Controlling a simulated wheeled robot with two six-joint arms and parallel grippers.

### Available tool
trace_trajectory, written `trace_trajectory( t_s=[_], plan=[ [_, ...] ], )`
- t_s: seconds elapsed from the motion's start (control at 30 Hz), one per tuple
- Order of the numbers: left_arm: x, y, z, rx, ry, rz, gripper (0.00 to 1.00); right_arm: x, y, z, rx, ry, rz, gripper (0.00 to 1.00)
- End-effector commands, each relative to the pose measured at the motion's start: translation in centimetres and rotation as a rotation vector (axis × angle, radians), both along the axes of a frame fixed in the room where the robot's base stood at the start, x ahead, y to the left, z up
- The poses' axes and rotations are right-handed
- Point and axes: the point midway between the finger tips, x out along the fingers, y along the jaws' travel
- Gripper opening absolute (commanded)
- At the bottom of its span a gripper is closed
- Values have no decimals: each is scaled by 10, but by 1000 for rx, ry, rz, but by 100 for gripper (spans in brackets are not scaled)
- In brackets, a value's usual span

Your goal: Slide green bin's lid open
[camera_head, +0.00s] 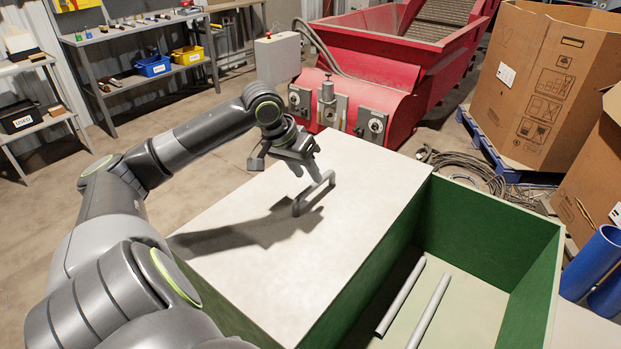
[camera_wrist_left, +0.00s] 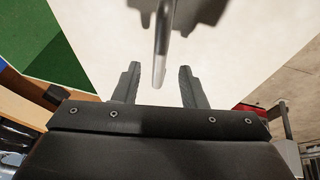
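The green bin (camera_head: 487,227) stands in front of me in the head view. Its pale flat lid (camera_head: 262,270) covers the left part, and the right part is open. A grey bar handle (camera_head: 314,194) stands up from the lid. My left gripper (camera_head: 306,172) is open just above and beside the handle. In the left wrist view the handle (camera_wrist_left: 161,55) lies in the gap between the two open fingers (camera_wrist_left: 157,78), apparently touching neither; I cannot tell how deep it is between them. My right gripper is not in view.
Two grey pipes (camera_head: 428,312) lie inside the open part of the bin. A red machine (camera_head: 378,77) stands behind the bin, with a cardboard box (camera_head: 548,85) on a blue pallet at right. Blue tubes (camera_head: 592,262) are at the right edge. Shelves (camera_head: 130,85) stand back left.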

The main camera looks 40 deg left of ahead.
Motion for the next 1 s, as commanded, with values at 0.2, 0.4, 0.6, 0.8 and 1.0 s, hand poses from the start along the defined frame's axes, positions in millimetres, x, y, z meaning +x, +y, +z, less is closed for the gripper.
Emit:
trace_trajectory(
  t_s=[0.2,0.4,0.6,0.8,1.0],
  plan=[
    [10,-4,-22,-2,0,0,38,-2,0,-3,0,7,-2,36],
    [13,-4,-29,0,-1,1,38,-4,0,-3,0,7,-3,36],
    [13,-4,-29,1,0,0,38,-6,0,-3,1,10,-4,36],
    [13,-4,-29,1,0,0,20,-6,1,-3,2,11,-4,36],
    [13,-4,-29,1,0,0,0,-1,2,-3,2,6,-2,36]
  ],
)
